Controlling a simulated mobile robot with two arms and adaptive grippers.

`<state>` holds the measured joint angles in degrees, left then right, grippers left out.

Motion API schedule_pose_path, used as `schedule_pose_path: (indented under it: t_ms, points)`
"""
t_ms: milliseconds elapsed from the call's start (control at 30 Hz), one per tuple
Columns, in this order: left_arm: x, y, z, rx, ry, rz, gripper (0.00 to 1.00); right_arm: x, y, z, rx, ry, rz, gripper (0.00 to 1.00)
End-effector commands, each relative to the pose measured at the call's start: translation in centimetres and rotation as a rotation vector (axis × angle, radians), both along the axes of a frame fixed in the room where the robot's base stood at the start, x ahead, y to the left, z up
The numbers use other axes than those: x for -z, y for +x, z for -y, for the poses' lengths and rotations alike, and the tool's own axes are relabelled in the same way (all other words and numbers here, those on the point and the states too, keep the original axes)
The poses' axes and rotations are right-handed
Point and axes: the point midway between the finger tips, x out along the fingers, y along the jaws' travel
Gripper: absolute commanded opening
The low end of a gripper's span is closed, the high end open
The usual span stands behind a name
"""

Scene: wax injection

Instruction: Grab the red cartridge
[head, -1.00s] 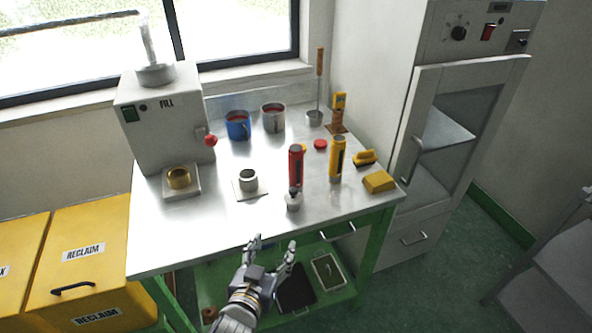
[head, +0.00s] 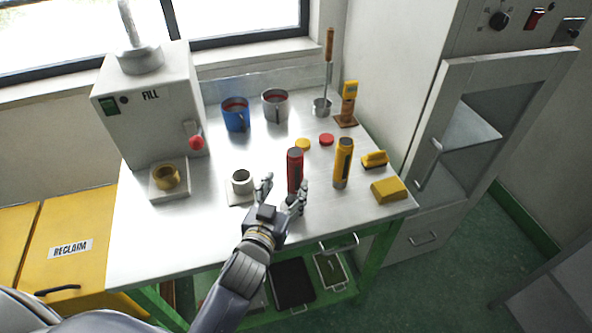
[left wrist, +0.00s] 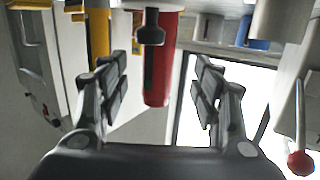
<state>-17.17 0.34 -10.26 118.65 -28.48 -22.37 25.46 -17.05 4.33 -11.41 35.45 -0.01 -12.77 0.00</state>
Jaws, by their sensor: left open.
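The red cartridge (head: 295,168) stands upright on the metal bench, with a dark grey cap. My left gripper (head: 286,184) is open at its near side, and the right-hand finger overlaps the cartridge's lower part in the head view. In the left wrist view, which is upside down, the red cartridge (left wrist: 166,70) appears between and beyond the two spread fingers (left wrist: 162,62). A dark knobbed object (left wrist: 151,28) shows in front of it there. I cannot tell whether any finger touches the cartridge. My right gripper is not in view.
A yellow cartridge (head: 343,163) stands just right of the red one. A small metal cup (head: 242,181) is close on the left.

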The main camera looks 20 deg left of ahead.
Motion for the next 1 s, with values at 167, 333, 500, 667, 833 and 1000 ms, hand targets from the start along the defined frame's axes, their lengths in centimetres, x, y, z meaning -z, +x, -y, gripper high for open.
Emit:
schedule_pose_path:
  t_ms: [167,333,500,667,833,1000]
  points:
    - [0.2,1.8,0.0,0.0,0.001,0.0,0.59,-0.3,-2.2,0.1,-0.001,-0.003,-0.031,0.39]
    - [0.1,3.1,0.1,-0.001,0.0,0.0,0.59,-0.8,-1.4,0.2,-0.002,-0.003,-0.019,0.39]
    - [0.3,5.5,0.2,0.0,0.001,0.001,0.59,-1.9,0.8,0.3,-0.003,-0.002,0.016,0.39]
    - [0.7,6.9,0.2,0.0,0.0,-0.001,0.59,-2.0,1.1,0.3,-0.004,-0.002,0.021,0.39]
    - [0.9,7.1,0.2,0.0,-0.001,-0.001,0.59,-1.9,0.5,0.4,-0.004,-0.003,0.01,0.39]
    - [0.9,7.1,0.2,0.0,0.0,-0.001,0.46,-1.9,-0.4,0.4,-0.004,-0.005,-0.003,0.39]
